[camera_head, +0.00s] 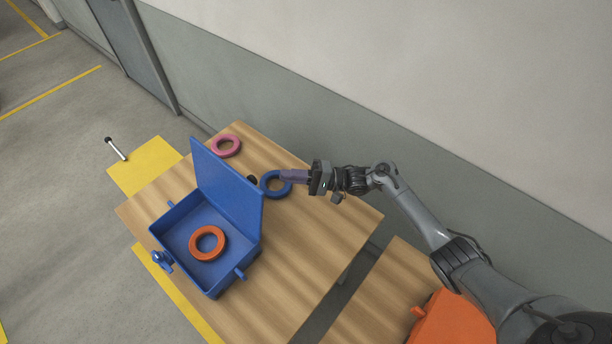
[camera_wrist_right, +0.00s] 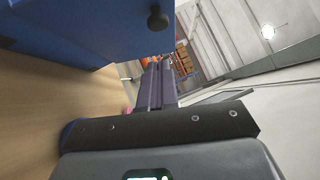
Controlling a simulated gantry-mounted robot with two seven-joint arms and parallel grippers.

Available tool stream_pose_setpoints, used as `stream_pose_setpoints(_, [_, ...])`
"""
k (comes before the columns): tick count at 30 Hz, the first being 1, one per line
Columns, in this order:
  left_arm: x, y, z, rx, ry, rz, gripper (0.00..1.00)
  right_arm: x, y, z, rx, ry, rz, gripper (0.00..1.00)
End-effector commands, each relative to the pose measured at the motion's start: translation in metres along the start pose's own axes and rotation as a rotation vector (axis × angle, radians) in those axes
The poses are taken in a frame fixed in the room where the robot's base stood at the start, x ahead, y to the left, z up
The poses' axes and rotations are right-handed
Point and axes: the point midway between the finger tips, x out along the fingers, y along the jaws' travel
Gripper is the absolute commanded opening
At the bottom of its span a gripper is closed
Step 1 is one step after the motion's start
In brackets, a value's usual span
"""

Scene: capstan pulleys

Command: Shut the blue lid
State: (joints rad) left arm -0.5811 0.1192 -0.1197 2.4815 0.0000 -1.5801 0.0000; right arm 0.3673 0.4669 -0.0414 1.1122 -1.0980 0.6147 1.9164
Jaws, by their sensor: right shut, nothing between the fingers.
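The blue box (camera_head: 181,238) sits on the wooden table with its blue lid (camera_head: 226,187) standing open, raised at its far edge. An orange ring (camera_head: 207,257) lies inside the box. A dark knob (camera_head: 252,178) shows at the lid's right side. In the right wrist view the lid (camera_wrist_right: 90,25) and its knob (camera_wrist_right: 157,18) are close, above the fingers. My right gripper (camera_head: 281,176) is shut and empty, just right of the lid and apart from it in the head view; its fingers also show in the right wrist view (camera_wrist_right: 158,68). My left gripper is out of view.
A blue ring (camera_head: 266,189) lies on the table below my right fingers, partly hidden. A pink ring (camera_head: 227,146) lies near the far edge. The table (camera_head: 310,240) is clear right of the box. An orange container (camera_head: 452,322) stands on a second table, lower right.

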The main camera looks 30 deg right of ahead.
Motion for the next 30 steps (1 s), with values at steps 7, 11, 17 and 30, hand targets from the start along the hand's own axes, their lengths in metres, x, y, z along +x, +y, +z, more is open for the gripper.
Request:
stream_pose_setpoints(7, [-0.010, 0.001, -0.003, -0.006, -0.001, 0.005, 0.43, 0.039, -0.002, 0.011, 0.001, -0.001, -0.001, 0.00])
stream_pose_setpoints(11, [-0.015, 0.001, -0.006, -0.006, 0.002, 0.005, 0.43, 0.049, -0.001, 0.021, 0.001, -0.001, -0.001, 0.00])
stream_pose_setpoints(17, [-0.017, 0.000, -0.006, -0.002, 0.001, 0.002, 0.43, 0.056, 0.000, 0.027, -0.001, 0.001, 0.000, 0.00])
stream_pose_setpoints(30, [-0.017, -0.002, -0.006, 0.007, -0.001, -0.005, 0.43, 0.057, 0.000, 0.029, -0.002, 0.000, 0.002, 0.00])
